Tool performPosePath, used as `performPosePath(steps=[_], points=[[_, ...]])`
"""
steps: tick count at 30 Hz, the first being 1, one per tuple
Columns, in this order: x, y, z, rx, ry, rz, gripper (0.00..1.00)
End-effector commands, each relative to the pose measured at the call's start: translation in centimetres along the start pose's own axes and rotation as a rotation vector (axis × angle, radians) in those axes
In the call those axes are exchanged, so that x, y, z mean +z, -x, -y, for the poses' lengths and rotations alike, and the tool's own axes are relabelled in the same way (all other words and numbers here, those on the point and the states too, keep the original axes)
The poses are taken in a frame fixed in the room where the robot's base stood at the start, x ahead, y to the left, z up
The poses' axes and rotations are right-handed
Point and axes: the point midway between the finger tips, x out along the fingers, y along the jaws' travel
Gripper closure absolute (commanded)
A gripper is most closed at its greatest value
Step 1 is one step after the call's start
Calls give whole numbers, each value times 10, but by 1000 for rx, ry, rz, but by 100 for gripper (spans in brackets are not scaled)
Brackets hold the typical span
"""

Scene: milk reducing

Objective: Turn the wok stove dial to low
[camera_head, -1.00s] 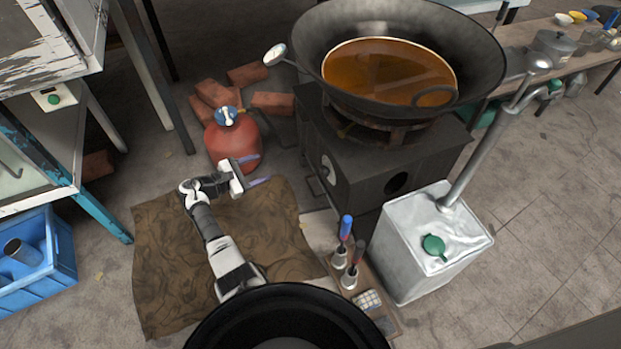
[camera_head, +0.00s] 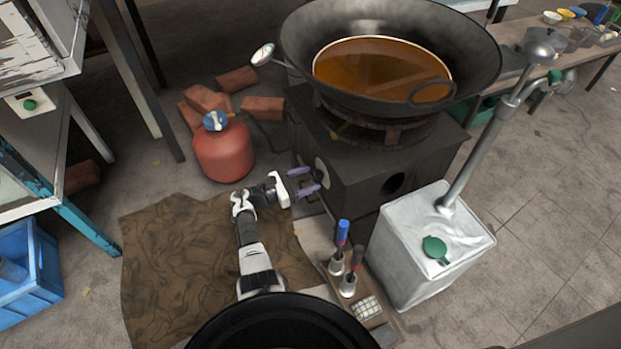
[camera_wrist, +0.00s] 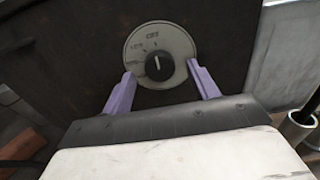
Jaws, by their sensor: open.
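The wok stove (camera_head: 375,165) is a dark box with a large wok (camera_head: 470,60) of brown liquid on top. Its dial (camera_wrist: 159,65) is a black knob on a round pale plate with lettering, including a word at the top and one at the left that looks like "LOW". The knob's white mark points up. My gripper (camera_wrist: 160,88) is open, its two purple fingers on either side of the lower part of the plate, with the knob between and slightly beyond them. In the head view my gripper (camera_head: 306,180) is at the stove's left face; contact cannot be told.
A red gas cylinder (camera_head: 223,150) and bricks (camera_head: 262,108) stand behind my arm. A white square canister (camera_head: 400,265) is right of the stove front. A brown cloth (camera_head: 180,260) covers the floor.

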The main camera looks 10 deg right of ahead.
Motion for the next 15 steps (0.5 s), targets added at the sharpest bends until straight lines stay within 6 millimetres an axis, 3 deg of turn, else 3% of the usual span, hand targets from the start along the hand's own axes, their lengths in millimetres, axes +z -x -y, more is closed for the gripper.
performPosePath(steps=[6,14,15], points=[[0,-15,0,0,-1,0,40],[0,-16,0,0,-1,0,40],[0,-16,0,0,-1,0,44]])
